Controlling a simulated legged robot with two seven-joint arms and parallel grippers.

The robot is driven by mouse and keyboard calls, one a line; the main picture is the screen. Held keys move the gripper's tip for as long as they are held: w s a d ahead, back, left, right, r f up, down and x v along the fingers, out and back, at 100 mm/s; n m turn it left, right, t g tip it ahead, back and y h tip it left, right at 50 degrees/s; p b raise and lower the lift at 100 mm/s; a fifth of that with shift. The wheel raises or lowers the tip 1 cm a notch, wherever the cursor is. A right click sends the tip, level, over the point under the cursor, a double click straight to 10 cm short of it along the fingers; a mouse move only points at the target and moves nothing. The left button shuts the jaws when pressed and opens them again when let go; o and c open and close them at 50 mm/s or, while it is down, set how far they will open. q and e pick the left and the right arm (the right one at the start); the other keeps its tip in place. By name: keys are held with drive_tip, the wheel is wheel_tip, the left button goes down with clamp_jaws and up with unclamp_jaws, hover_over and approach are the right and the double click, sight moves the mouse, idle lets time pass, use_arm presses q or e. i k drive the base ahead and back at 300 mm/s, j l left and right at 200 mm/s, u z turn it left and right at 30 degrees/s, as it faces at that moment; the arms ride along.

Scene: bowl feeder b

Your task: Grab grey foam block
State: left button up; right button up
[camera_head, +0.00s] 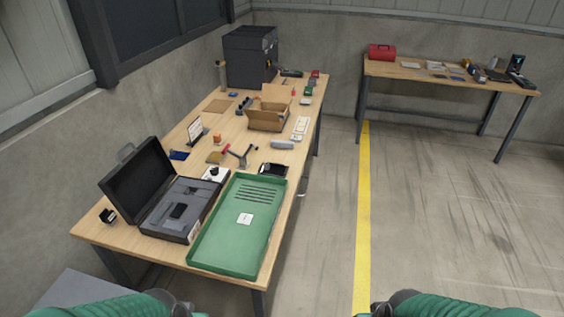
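A small light grey block (283,145) lies on the long wooden workbench (228,128), near its right edge and in front of the cardboard box. It looks like the grey foam block, but its material is too small to tell. An open black case (140,187) at the near left of the bench has a grey insert (164,219) with a dark item in it. My two green arms show only at the bottom edge, well short of the bench top items. Neither gripper's fingers show.
A green tray (208,250) with a white label fills the bench's near right end. A cardboard box (267,123), small tools and a dark cabinet (250,58) stand beyond. A second bench (440,77) with a red toolbox (382,52) is at the back right. The floor between is clear.

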sight(274, 143)
drive_tip(key=k+u, duration=0.1)
drive_tip(key=u, duration=0.75)
drive_tip(key=k+u, duration=0.15)
drive_tip(key=u, duration=0.3)
drive_tip(key=j+u, duration=0.15)
drive_tip(key=u, duration=0.25)
drive_tip(key=i+l, duration=0.1)
drive_tip(key=l, duration=0.6)
drive_tip(key=i+l, duration=0.15)
drive_tip(key=l, duration=0.55)
drive_tip(key=i+l+u, duration=0.1)
drive_tip(key=l, duration=0.6)
drive_tip(key=i+l, duration=0.1)
drive_tip(key=l, duration=0.65)
drive_tip(key=i+l, duration=0.1)
drive_tip(key=l, duration=0.6)
drive_tip(key=i+l, duration=0.1)
drive_tip(key=l, duration=0.6)
drive_tip(key=i+l+u, duration=0.1)
drive_tip(key=l, duration=0.6)
